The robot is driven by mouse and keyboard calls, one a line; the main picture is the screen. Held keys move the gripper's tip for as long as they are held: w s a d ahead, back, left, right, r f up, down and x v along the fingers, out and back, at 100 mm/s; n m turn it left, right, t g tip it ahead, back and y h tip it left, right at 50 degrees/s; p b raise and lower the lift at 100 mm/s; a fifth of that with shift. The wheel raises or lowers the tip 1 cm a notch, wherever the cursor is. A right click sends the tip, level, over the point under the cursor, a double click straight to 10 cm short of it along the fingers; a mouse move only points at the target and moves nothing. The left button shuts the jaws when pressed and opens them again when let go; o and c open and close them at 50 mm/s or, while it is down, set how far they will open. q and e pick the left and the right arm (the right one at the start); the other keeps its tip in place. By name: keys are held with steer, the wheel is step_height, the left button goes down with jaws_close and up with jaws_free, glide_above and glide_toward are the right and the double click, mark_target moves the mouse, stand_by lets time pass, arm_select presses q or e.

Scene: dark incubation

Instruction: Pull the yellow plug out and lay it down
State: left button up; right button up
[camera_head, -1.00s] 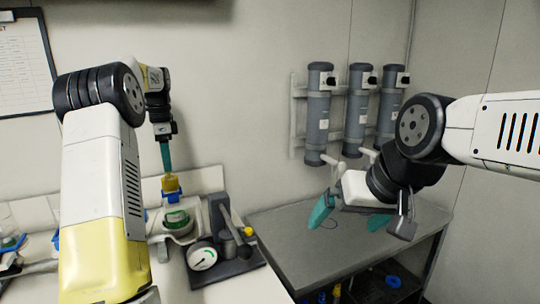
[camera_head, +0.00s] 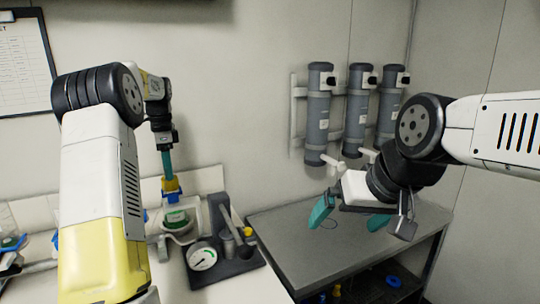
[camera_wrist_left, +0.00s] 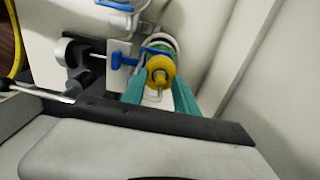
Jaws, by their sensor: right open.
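The yellow plug (camera_head: 171,185) sits upright at a blue clamp (camera_head: 172,195), above a white stand with a green-labelled vessel (camera_head: 176,217). In the left wrist view the plug (camera_wrist_left: 160,72) shows end-on, round with a pale centre. My left gripper (camera_head: 167,165) points down with its teal fingertips at the plug. In the left wrist view its fingers (camera_wrist_left: 160,92) are apart, one on each side of the plug; I cannot tell whether they touch it. My right gripper (camera_head: 349,217) is open and empty above the grey side table.
A dark base with a round dial gauge (camera_head: 202,257) and a lever stands right of the vessel. The grey table (camera_head: 300,245) is mostly clear. Several grey cylinders (camera_head: 318,115) hang on the wall behind. More blue-clamped equipment (camera_head: 12,245) is at the far left.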

arm_select(q)
steer(key=shift+c, duration=0.2)
jaws_close()
stand_by(0.8)
steer(key=shift+r, duration=0.1)
stand_by(0.7)
steer(key=shift+r, duration=2.9)
